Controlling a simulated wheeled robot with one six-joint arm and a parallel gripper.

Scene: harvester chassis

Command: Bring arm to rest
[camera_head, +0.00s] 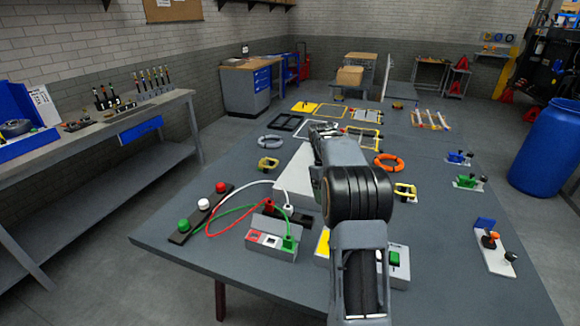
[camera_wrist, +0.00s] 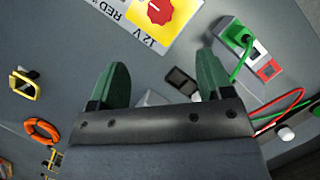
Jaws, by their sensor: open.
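My arm (camera_head: 360,195) reaches forward over the grey workbench (camera_head: 205,255) in the head view. My gripper (camera_wrist: 158,88) shows in the wrist view with its two green fingers spread apart. It is open, and I see nothing held between the fingers. In the head view the arm's own links hide most of the gripper. A socket box with a green plug (camera_wrist: 234,34) is beyond the right finger.
The socket box (camera_head: 270,240), with red and green cables, stands left of my arm. A row of coloured buttons (camera_head: 203,205) lies at the bench's left. An orange ring (camera_head: 387,162) and yellow handle (camera_head: 405,191) lie right of the arm. A blue barrel (camera_head: 546,150) stands off the bench.

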